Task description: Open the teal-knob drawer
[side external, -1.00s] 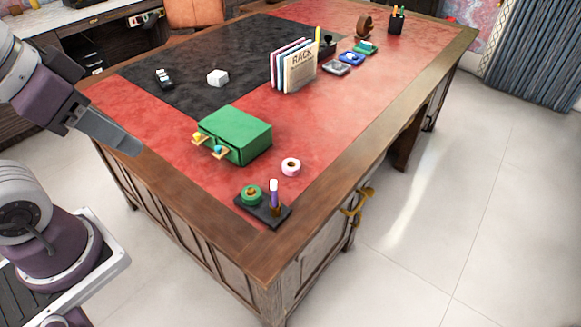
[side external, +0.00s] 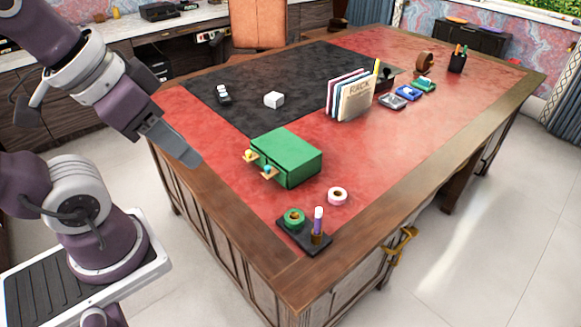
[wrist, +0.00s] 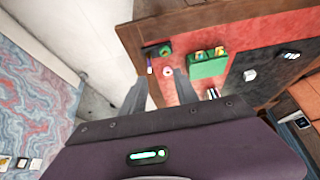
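A small green drawer box (side external: 298,158) sits on the red leather near the desk's left edge. It also shows in the wrist view (wrist: 207,68). Two drawer fronts face left, with a teal knob (side external: 268,170) nearer the camera and a yellow knob (side external: 249,155) beyond it. My gripper (side external: 188,156) hangs in the air left of the box, clear of the knobs. In the wrist view its two fingers (wrist: 160,80) stand apart with nothing held between them.
A file rack (side external: 350,97) and a white cube (side external: 274,99) are farther back. Leather left of the knobs is clear.

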